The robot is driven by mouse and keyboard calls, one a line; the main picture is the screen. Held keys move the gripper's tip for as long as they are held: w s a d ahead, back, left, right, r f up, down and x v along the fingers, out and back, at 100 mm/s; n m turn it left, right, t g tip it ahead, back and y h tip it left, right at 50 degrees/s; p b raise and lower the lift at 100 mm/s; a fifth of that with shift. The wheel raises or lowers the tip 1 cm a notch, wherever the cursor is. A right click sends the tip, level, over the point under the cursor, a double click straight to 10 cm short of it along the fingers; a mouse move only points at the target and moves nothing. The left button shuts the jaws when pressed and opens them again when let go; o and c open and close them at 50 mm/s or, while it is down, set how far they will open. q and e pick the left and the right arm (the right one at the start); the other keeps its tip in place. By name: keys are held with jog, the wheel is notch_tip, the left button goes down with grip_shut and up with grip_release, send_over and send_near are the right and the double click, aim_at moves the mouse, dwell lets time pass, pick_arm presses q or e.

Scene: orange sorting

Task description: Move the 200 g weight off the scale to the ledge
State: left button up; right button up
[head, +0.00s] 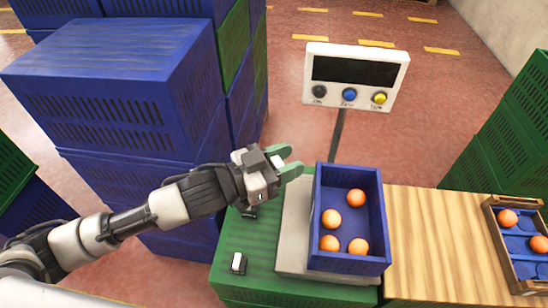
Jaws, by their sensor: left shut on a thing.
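My left gripper (285,162) has green fingertips and is above the far left corner of the scale's pale plate (293,225). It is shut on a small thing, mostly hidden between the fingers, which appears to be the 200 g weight. The green ledge (250,240) lies left of the plate. A small metal weight (238,263) stands on it, and a dark small piece (249,212) shows farther back, partly under my gripper. The scale's display (355,70) is dark, with no readable figures. My right gripper is not in view.
A blue crate (347,262) with several oranges (331,221) sits on the scale plate. A wooden table (430,240) is at right, with a wood-framed tray (499,245) holding oranges. Blue crates (120,80) are stacked at left; green crates (510,130) stand at far right.

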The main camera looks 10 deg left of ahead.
pick_arm(q)
jog(key=shift+w+d+f+m+g+h, duration=0.6)
jog(key=shift+w+f+m+g, duration=0.15)
jog(key=shift+g, duration=0.35)
jog(key=shift+s+a, duration=0.1)
jog(key=shift+s, duration=0.05)
jog(key=shift+s+a+m+g+h, duration=0.15)
jog(key=shift+a+m+g+h, duration=0.25)
jog(key=shift+m+g, duration=0.55)
jog(key=shift+s+a+m+g+h, duration=0.2)
jog(key=shift+a+m+g, duration=0.35)
jog(key=shift+g, duration=0.7)
jog(key=shift+s+a+m+g+h, duration=0.1)
jog(key=shift+a+m+g+h, duration=0.3)
jog(key=shift+m+g, duration=0.55)
